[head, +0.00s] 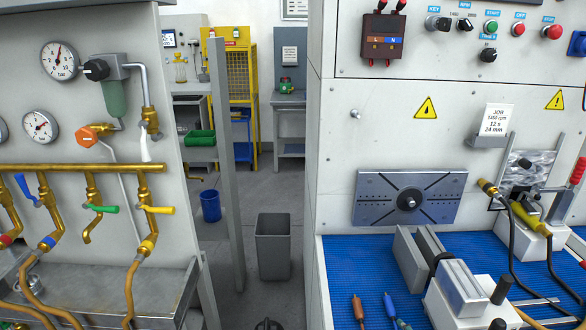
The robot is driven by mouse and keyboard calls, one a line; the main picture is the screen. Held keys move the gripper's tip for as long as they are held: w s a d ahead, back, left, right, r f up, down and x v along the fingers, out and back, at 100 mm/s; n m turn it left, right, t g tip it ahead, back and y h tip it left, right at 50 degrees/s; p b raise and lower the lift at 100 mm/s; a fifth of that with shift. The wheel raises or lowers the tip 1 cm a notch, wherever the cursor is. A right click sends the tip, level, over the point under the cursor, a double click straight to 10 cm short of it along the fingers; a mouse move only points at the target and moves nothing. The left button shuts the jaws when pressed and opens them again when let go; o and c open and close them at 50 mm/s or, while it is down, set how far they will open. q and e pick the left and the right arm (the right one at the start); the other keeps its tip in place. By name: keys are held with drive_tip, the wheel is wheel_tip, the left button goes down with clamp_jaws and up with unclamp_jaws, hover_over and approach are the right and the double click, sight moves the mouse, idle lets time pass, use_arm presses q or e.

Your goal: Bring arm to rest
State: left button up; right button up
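Neither of my grippers can be made out in the head view, and no arm of mine clearly shows. A small dark rounded piece (268,324) pokes up at the bottom edge, in the middle of the picture. It is cut off, so I cannot tell what it is.
A panel with gauges, brass pipes (80,168) and valves above a metal sink (110,290) stands at left. A grey bin (273,247) stands on the floor in the gap. At right, a test bench with a blue mat (345,262) carries a vise (460,290), orange and blue plugs and cables.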

drive_tip(key=s+a+f+n+g, duration=0.2)
drive_tip(key=s+a+n+g, duration=0.1)
drive_tip(key=s+n, duration=0.4)
drive_tip(key=s+a+f+n+g, duration=0.25)
drive_tip(key=s+n, duration=0.25)
drive_tip(key=s, duration=0.3)
drive_tip(key=s+a+f+n+g, duration=0.1)
drive_tip(key=s+a+n+g, duration=0.2)
drive_tip(key=s+n, duration=0.4)
drive_tip(key=s+f, duration=0.2)
drive_tip(key=f, duration=1)
drive_tip(key=s+f, duration=0.2)
drive_tip(key=f, duration=1)
drive_tip(key=s+d+f+g, duration=0.2)
drive_tip(key=s+d+f, duration=0.1)
drive_tip(key=s+f, duration=1)
drive_tip(key=shift+s+m, duration=0.3)
drive_tip(key=shift+s, duration=0.5)
drive_tip(key=shift+f, duration=0.1)
